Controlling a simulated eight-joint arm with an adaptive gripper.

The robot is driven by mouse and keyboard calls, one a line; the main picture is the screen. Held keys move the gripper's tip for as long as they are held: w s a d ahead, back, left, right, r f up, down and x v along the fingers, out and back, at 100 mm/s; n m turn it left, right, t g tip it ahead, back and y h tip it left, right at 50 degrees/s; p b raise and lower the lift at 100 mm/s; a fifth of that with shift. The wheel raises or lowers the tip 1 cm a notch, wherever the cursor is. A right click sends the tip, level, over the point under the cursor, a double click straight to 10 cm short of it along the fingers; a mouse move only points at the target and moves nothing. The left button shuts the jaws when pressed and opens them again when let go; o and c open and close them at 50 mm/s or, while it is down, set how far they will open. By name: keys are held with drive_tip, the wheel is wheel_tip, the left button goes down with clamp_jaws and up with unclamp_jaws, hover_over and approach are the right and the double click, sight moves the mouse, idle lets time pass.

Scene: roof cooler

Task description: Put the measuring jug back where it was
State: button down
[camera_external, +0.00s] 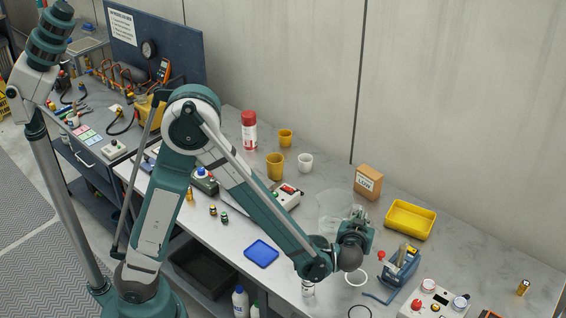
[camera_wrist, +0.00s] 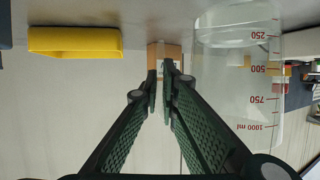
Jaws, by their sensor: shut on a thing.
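The measuring jug (camera_external: 333,207) is clear, with red marks up to 1000 ml. It stands at the middle right of the bench in the external view, partly behind my gripper (camera_external: 354,232). In the wrist view the jug (camera_wrist: 238,85) appears upside down, right beside my fingers. My gripper (camera_wrist: 165,82) has its fingers nearly together, shut on the jug at its side. I cannot tell whether the jug's base touches the bench.
A cardboard box (camera_external: 368,182) stands behind the jug, and a yellow tray (camera_external: 410,220) lies to its right. A blue tool (camera_external: 403,264) and a white ring (camera_external: 357,278) are close by. Yellow cups (camera_external: 275,166) and a white cup (camera_external: 305,162) stand left. A blue tray (camera_external: 261,253) lies in front.

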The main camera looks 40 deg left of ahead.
drive_tip(key=shift+f, duration=1)
drive_tip(key=c, duration=2.6)
unclamp_jaws()
drive_tip(key=shift+r, duration=0.25)
drive_tip(key=shift+p+v, duration=0.95)
drive_tip(key=shift+v, duration=5)
drive_tip(key=shift+f, duration=0.1)
